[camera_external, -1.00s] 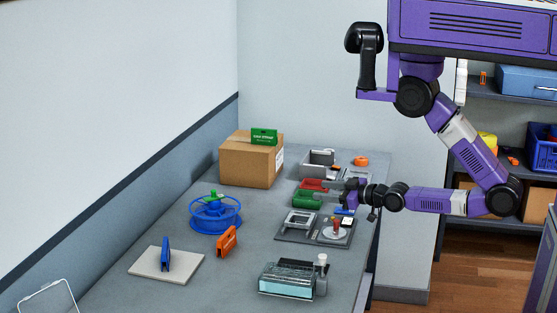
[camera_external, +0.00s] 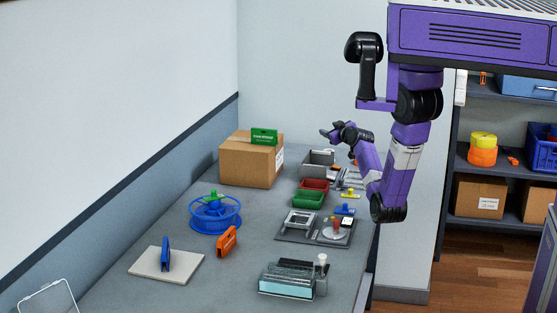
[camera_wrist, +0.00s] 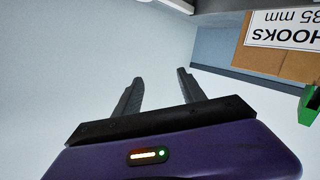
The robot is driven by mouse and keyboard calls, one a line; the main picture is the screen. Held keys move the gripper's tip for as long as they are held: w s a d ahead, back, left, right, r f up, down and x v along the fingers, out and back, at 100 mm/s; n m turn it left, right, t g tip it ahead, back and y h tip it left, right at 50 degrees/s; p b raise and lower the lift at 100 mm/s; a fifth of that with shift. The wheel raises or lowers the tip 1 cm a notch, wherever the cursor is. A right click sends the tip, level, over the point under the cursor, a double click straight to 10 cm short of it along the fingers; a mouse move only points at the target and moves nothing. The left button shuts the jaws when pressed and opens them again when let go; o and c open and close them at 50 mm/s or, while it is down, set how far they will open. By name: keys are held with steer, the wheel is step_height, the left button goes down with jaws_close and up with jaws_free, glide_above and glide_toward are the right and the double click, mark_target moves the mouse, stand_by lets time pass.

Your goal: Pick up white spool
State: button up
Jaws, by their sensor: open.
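No thing is plainly recognisable as the white spool. A small white-topped item (camera_external: 322,259) stands beside the clear teal box (camera_external: 287,281) near the table's front edge, and may be it. A white disc (camera_external: 335,234) lies on a dark tray (camera_external: 290,237), with a red piece standing on it. My gripper (camera_external: 326,134) is raised above the table's back part, right of the cardboard box and far from both white things. In the wrist view my gripper (camera_wrist: 160,77) is open, with nothing between its fingers and no white spool in sight.
The cardboard box (camera_external: 245,164) carries a green box (camera_external: 264,136). Red (camera_external: 314,185) and green (camera_external: 307,200) bins and a grey bin (camera_external: 316,163) stand along the right. A blue reel (camera_external: 215,220), orange holder (camera_external: 227,241) and white board (camera_external: 180,268) stand left.

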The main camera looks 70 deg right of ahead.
steer(key=s+d+f+y+b, duration=0.1)
steer(key=d+f+y+b, duration=0.1)
steer(key=f+b, duration=0.1)
steer(key=s+d+f+t+y+b, duration=0.1)
steer(key=s+d+f+y+b, duration=0.1)
steer(key=d+f+b, duration=0.1)
steer(key=s+d+f+t+y+b, duration=0.1)
steer(key=s+d+f+y+b, duration=0.1)
steer(key=d+f+b, duration=0.1)
steer(key=shift+s+d+f+n+b, duration=0.2)
steer(key=shift+d+f+n+b, duration=0.1)
steer(key=shift+f+b, duration=0.35)
steer(key=shift+s+a+f+n+y+b, duration=0.15)
steer(key=shift+a+f+n+y+b, duration=0.2)
steer(key=shift+y, duration=0.15)
steer(key=shift+t, duration=0.3)
steer(key=shift+x, duration=3.9)
steer(key=shift+r, duration=0.15)
steer(key=c, duration=1)
steer(key=shift+r, duration=0.1)
